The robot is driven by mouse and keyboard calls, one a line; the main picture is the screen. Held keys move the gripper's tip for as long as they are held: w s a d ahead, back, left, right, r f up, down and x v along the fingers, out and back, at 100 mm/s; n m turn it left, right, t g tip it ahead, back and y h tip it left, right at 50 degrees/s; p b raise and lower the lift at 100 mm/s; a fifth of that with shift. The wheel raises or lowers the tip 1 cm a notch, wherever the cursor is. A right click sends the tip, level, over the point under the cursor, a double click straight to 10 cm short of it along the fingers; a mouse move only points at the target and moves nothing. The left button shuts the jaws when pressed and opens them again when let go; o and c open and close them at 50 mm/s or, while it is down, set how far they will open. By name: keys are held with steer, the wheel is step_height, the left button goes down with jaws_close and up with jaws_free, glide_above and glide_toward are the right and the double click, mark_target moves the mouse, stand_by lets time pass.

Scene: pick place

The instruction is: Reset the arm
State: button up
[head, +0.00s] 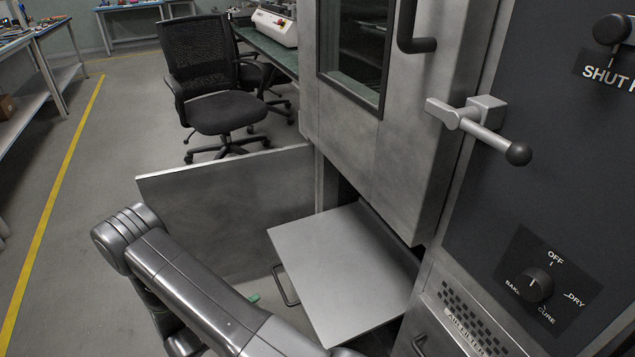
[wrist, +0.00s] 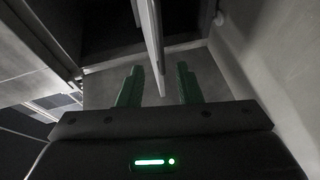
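My arm (head: 190,290) reaches across the lower left of the head view and hides most of my gripper. A small green bit, likely a fingertip, shows beside the arm. In the wrist view my gripper (wrist: 158,85) has its two green fingers well apart. The narrow edge of a pale panel (wrist: 150,40) shows in line with the gap between them. I cannot tell whether the panel is between the fingers or beyond them; neither finger visibly presses on it.
A grey cabinet (head: 375,150) has an open lower door (head: 235,215) and a flat panel (head: 345,270) sticking out, with a dark handle (head: 285,285) on its left. A lever (head: 480,130) and a dial (head: 535,285) are at right. An office chair (head: 215,110) stands behind; floor at left is clear.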

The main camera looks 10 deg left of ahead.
mark_target(280, 286)
steer(key=b+x, duration=0.2)
steer(key=x, duration=0.9)
steer(key=shift+w+d+f, duration=0.1)
steer(key=shift+w+d, duration=0.15)
steer(key=shift+s, duration=0.1)
steer(key=p+v, duration=0.3)
steer(key=v, duration=1.1)
steer(key=b+x, duration=0.1)
steer(key=x, duration=0.4)
steer(key=b+x, duration=0.1)
steer(key=x, duration=0.4)
steer(key=b+x, duration=0.1)
steer(key=x, duration=0.4)
steer(key=shift+d, duration=0.6)
steer(key=shift+w+d, duration=0.45)
steer(key=shift+w, duration=0.05)
steer(key=shift+r, duration=0.2)
